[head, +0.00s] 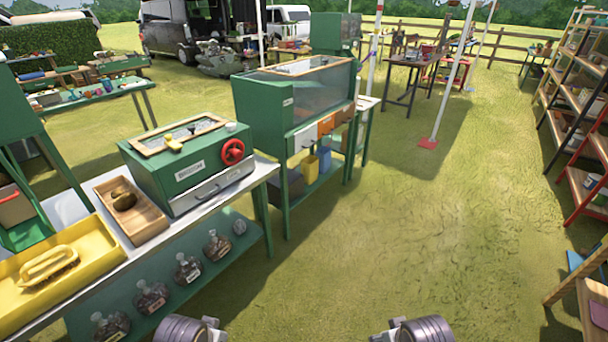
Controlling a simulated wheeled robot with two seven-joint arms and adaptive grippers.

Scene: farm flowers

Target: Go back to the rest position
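Neither gripper shows in the head view. Only two grey, rounded parts of my own arms rise at the bottom edge, one left of centre and one right of centre, well apart. My fingers are out of the picture, and so is anything they may hold. Neither arm part visibly touches the workbench (268,170) on the left or anything else.
The workbench carries a yellow tray (95,235), a wooden tray (150,222) and a green box (165,160) with a red wheel. Several glass jars (188,268) stand below. A larger green cabinet (255,110) stands beyond. Shelves (570,95) line the right. The grass between is clear.

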